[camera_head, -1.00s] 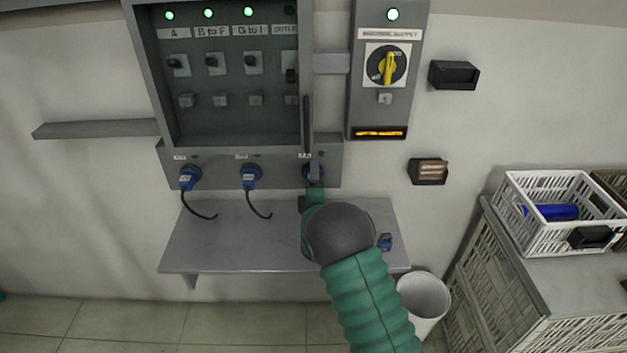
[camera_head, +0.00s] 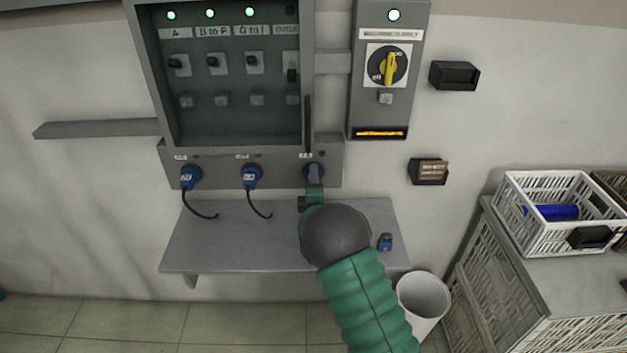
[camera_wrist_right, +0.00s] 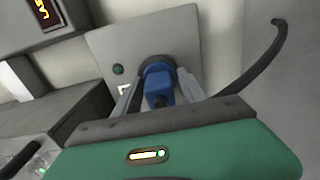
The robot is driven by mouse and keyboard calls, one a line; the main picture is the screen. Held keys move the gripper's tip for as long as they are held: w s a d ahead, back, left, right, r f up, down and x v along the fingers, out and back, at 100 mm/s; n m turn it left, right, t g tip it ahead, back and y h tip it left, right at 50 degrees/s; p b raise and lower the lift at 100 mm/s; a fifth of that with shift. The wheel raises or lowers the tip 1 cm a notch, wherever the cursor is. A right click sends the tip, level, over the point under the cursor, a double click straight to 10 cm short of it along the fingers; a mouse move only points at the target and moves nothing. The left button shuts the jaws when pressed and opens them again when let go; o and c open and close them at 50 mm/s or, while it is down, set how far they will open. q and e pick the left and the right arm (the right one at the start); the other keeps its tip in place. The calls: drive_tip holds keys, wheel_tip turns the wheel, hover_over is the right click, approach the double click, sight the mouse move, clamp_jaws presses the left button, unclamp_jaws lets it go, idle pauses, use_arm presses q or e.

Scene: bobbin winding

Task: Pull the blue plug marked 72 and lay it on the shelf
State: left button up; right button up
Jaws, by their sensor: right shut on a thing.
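A row of blue plugs sits in the panel under the open cabinet. The left plug (camera_head: 190,177) and the middle plug (camera_head: 251,176) are in their sockets with black cables hanging down. My right gripper (camera_head: 314,178) reaches up to the right socket. In the right wrist view its fingers are shut on a blue plug (camera_wrist_right: 158,92), one finger on each side. This plug is at its round blue socket (camera_wrist_right: 157,66); whether it is fully seated I cannot tell. Its number is not readable. The grey shelf (camera_head: 220,240) is below the panel. My left gripper is not in view.
A small blue part (camera_head: 385,242) lies at the shelf's right end. A white bin (camera_head: 424,297) stands below it. A white crate (camera_head: 563,215) is at right. The cabinet's open edge (camera_head: 307,120) is above my gripper.

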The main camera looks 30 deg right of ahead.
drive_tip(key=shift+r, duration=0.1)
clamp_jaws()
drive_tip(key=p+v, duration=0.1)
drive_tip(key=v, duration=0.5)
idle(0.9)
idle(0.3)
drive_tip(key=s+a+r+n+t+y+p, duration=0.1)
drive_tip(key=s+a+n+y+p, duration=0.2)
drive_tip(key=a, duration=0.6)
drive_tip(key=s+a+r+n+t+y+p, duration=0.1)
drive_tip(key=s+a+n+y+p, duration=0.2)
drive_tip(key=s+a+y+p, duration=0.3)
drive_tip(key=s+a+p, duration=0.2)
drive_tip(key=s+a, duration=0.2)
drive_tip(key=shift+a+r+t+y, duration=0.25)
drive_tip(key=shift+a+t+y, duration=0.05)
drive_tip(key=shift+a+t, duration=0.1)
